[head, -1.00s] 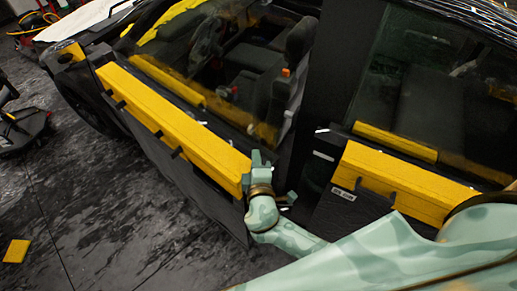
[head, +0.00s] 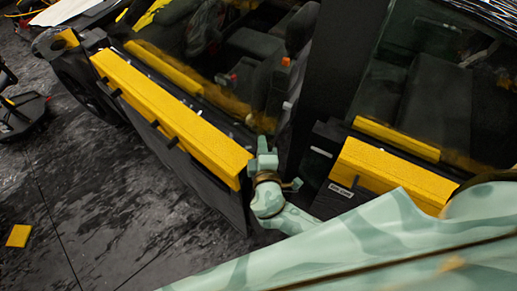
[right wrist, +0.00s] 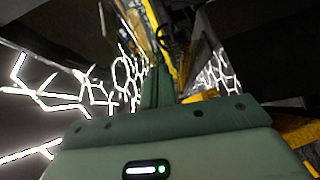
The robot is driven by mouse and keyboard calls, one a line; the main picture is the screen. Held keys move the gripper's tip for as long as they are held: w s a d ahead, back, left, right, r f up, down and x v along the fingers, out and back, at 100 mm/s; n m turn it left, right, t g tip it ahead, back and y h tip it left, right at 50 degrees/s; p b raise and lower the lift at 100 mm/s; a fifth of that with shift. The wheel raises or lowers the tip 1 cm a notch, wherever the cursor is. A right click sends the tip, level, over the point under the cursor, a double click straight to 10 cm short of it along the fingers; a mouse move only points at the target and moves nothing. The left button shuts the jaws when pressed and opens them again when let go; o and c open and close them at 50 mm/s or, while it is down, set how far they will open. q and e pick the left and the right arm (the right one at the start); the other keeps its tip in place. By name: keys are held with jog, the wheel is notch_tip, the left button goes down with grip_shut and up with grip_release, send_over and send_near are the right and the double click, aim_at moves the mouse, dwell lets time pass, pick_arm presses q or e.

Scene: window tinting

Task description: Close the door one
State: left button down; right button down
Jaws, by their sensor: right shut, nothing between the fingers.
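Door one is the car's front door (head: 205,187), dark with a yellow bar (head: 165,102) along its top. In the head view it stands ajar, its rear edge out from the car body. My right gripper (head: 263,152) is shut and empty, fingers pointing up, close beside that rear edge. I cannot tell whether it touches the door. In the right wrist view, the shut fingers (right wrist: 160,85) point toward a narrow yellow strip and the dark car interior. My left gripper is not in view.
The rear door, with its own yellow bar (head: 390,175), is right of my gripper, and my right arm passes in front of it. A dark pillar stands between the windows. Dark floor (head: 110,200) with a small yellow block (head: 18,236) lies at left.

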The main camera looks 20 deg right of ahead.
jog(key=w+d, duration=0.6)
jog(key=d, duration=0.3)
jog(key=shift+d+b, duration=0.15)
jog(key=shift+b, duration=0.25)
